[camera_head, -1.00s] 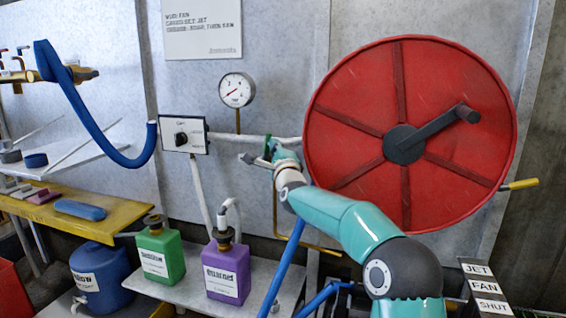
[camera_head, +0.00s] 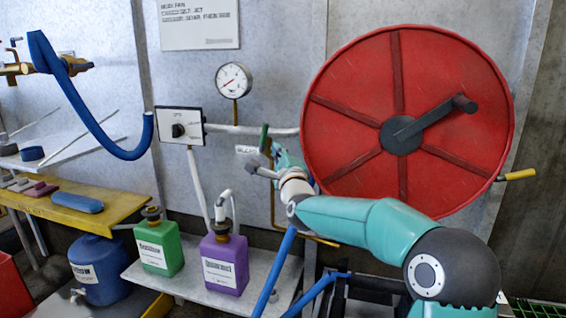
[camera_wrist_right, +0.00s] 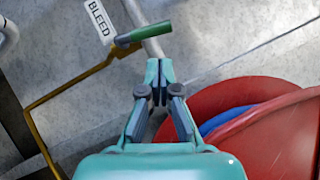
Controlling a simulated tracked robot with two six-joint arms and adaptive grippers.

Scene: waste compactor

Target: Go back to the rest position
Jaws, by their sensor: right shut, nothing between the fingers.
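My right gripper (camera_head: 262,171) is in front of the wall just left of the red reel; its teal arm comes in from the lower right. In the right wrist view my right gripper (camera_wrist_right: 157,78) has its fingertips together with nothing between them. The green-handled bleed valve (camera_head: 264,138) is just above the gripper in the head view. In the right wrist view the green handle (camera_wrist_right: 150,32) lies beyond the fingertips, apart from them, beside a white BLEED tag (camera_wrist_right: 100,20). My left gripper is not in view.
The big red reel (camera_head: 335,110) with a dark crank stands close to my right arm. A switch box (camera_head: 180,126) and gauge (camera_head: 233,80) are on the wall. Green (camera_head: 159,248) and purple (camera_head: 225,265) jugs stand on a shelf below. A blue hose (camera_head: 90,115) hangs left.

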